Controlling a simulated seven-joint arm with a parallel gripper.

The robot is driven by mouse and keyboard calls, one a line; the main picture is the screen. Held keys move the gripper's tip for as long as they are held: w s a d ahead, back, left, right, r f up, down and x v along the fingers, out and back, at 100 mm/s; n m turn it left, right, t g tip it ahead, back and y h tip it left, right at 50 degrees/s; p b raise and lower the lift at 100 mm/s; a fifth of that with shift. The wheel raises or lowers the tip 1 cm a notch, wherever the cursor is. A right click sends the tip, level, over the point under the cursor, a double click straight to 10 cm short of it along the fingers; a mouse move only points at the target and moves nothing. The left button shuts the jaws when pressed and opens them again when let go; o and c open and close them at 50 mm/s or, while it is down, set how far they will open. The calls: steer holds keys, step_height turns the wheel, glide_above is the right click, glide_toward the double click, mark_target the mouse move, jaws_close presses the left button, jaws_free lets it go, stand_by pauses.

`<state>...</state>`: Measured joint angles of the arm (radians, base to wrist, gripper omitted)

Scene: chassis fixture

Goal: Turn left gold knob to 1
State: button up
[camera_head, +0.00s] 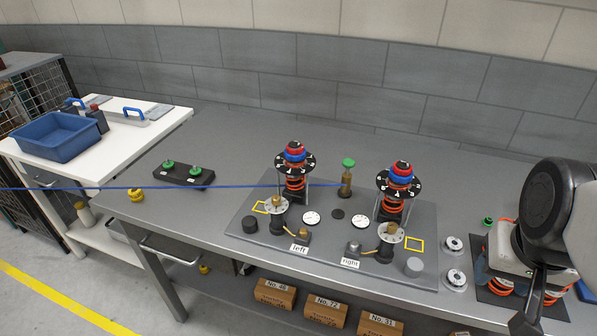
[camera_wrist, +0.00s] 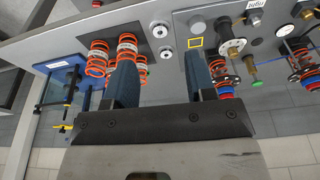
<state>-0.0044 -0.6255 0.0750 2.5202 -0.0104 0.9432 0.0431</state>
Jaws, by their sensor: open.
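The left gold knob (camera_head: 277,201) sits on a pale round dial in front of the left spring tower (camera_head: 295,172), behind the "left" label (camera_head: 299,248). Its dial's numbers are too small to read. A matching right gold knob (camera_head: 392,229) sits on its own dial by the "right" label (camera_head: 350,263). My gripper shows in the wrist view (camera_wrist: 160,82), with two dark blue fingers wide apart and nothing between them. It is at the right side of the bench, well away from the left gold knob. I cannot make out the left knob in the wrist view.
Orange springs (camera_wrist: 127,48) on a dark plate lie near my gripper. Both towers stand on a grey plate (camera_head: 330,262) with gauges; a green-topped brass post (camera_head: 347,178) stands between them. A thin blue line (camera_head: 100,188) crosses the head view. The bench's back is clear.

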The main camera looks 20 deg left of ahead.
steer(key=w+a+r+m, duration=0.1)
steer(key=w+a+m, duration=0.1)
steer(key=w+a, duration=0.55)
steer(key=m+g, duration=0.3)
steer(key=m, duration=0.3)
glide_above(276, 197)
steer(key=f, duration=0.3)
steer(key=d+f, duration=0.1)
steer(key=f, duration=0.1)
steer(key=shift+f, duration=0.3)
steer(key=shift+a+f, duration=0.15)
steer(key=shift+a, duration=0.35)
steer(key=shift+f, duration=0.1)
steer(key=shift+f, duration=3.8)
